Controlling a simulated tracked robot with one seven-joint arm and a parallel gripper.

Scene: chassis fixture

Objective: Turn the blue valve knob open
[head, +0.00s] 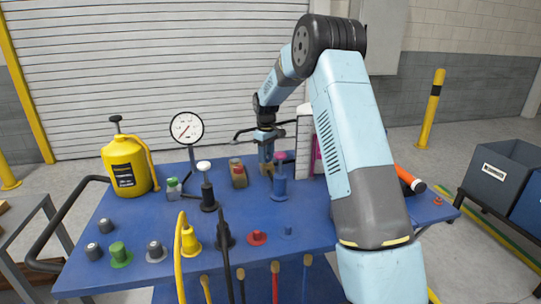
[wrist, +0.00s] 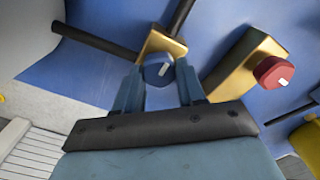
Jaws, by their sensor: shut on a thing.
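The blue valve knob (wrist: 158,74) sits on a brass valve body (wrist: 160,45) in the wrist view, with a short white mark on its face. My gripper (wrist: 160,82) has one finger on each side of the knob and is shut on it. In the head view my gripper (head: 267,158) points down at the back of the blue table, and it hides the knob there. A red valve knob (wrist: 273,72) on a second brass body (wrist: 240,65) stands to the right in the wrist view. That valve also shows left of my gripper in the head view (head: 238,174).
Dark rods (wrist: 95,40) lie near the valve.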

